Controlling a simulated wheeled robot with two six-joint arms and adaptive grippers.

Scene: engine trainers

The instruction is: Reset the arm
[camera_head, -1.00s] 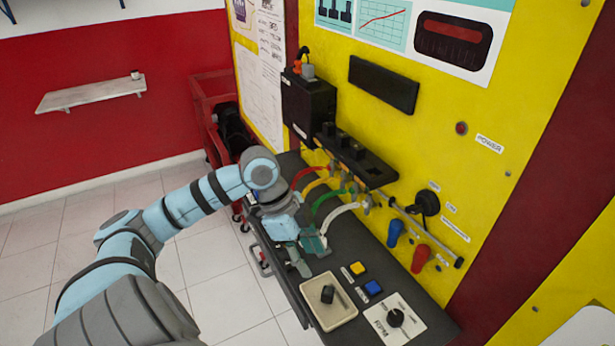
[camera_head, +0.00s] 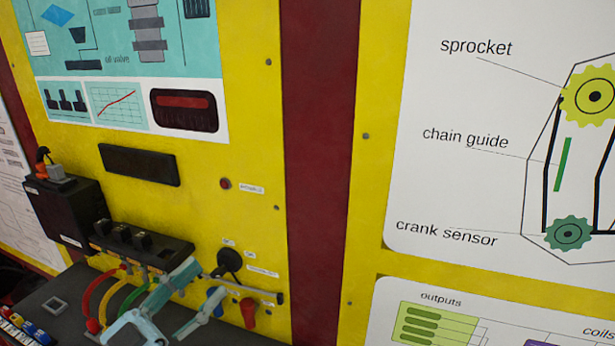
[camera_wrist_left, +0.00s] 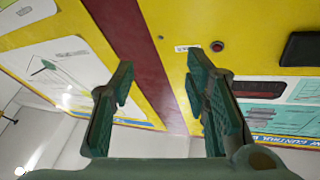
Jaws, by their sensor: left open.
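My left gripper (camera_head: 203,284) shows at the bottom left of the head view, in front of the yellow panel (camera_head: 330,270). Its light blue fingers are spread and slant up and right, with nothing visible between them. In the left wrist view my left gripper (camera_wrist_left: 160,72) has its dark green fingers wide apart and empty, facing the panel, which appears upside down. Most of my left arm is below the frame. My right gripper is in neither view.
Red, yellow and green hoses (camera_head: 97,293) curve beside the gripper over the dark bench (camera_head: 55,310). A blue handle (camera_head: 212,300) and a red handle (camera_head: 248,313) hang close to its right. A black block (camera_head: 65,212) is left.

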